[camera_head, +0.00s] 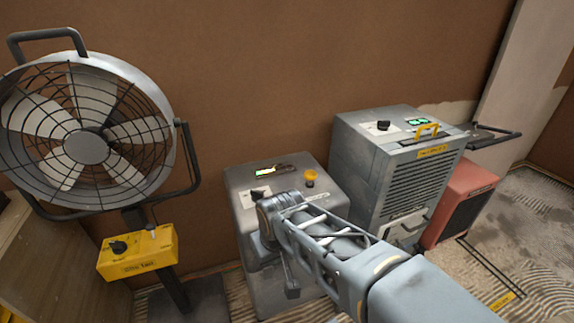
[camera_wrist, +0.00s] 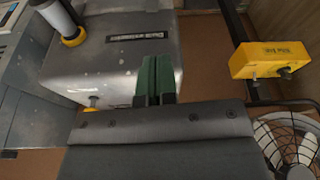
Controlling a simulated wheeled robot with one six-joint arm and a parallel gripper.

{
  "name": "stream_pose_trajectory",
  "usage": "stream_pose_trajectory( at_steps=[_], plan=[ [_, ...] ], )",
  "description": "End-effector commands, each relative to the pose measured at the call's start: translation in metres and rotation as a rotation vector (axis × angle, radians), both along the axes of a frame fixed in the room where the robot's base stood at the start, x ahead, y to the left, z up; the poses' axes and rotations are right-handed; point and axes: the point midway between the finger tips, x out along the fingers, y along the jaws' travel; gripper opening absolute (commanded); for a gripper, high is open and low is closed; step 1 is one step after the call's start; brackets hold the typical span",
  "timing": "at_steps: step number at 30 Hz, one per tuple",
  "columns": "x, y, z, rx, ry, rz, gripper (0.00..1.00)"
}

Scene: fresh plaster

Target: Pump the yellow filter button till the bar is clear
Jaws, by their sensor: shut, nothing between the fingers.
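The yellow filter button (camera_head: 310,176) stands on top of a grey boxy machine (camera_head: 243,187). A black knob sits in front of the bar. My arm reaches in from the lower right, and its wrist end is in front of the machine, apart from the button. My gripper (camera_wrist: 157,72) has its green fingers together and empty, over the grey machine (camera_wrist: 110,75) in the wrist view. A small yellow piece (camera_wrist: 95,102) shows there at the machine's edge; I cannot tell if it is the button.
A large fan (camera_head: 86,148) with a yellow control box (camera_head: 138,252) stands at the left. A grey louvred unit (camera_head: 390,165) with a yellow handle stands close on the right, with a red unit (camera_head: 462,200) beyond it. The brown wall (camera_head: 260,70) is close behind.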

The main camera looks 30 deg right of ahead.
Motion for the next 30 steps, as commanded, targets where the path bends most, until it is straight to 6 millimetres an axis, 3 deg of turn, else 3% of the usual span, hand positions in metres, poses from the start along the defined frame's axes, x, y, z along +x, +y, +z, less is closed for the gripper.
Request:
stream_pose_trajectory(
  at_steps=[11,14,16,20,24,30],
  plan=[
    [0.002,-0.001,0.003,0.001,0.000,-0.002,0.00],
    [0.017,-0.008,0.020,0.000,0.001,-0.012,0.00],
    [0.038,-0.017,0.040,0.002,0.002,-0.022,0.00],
    [0.091,-0.056,0.082,0.005,0.001,-0.054,0.00],
    [0.145,-0.115,0.113,0.007,-0.006,-0.084,0.00],
    [0.192,-0.197,0.131,0.007,-0.020,-0.114,0.00]
  ],
)
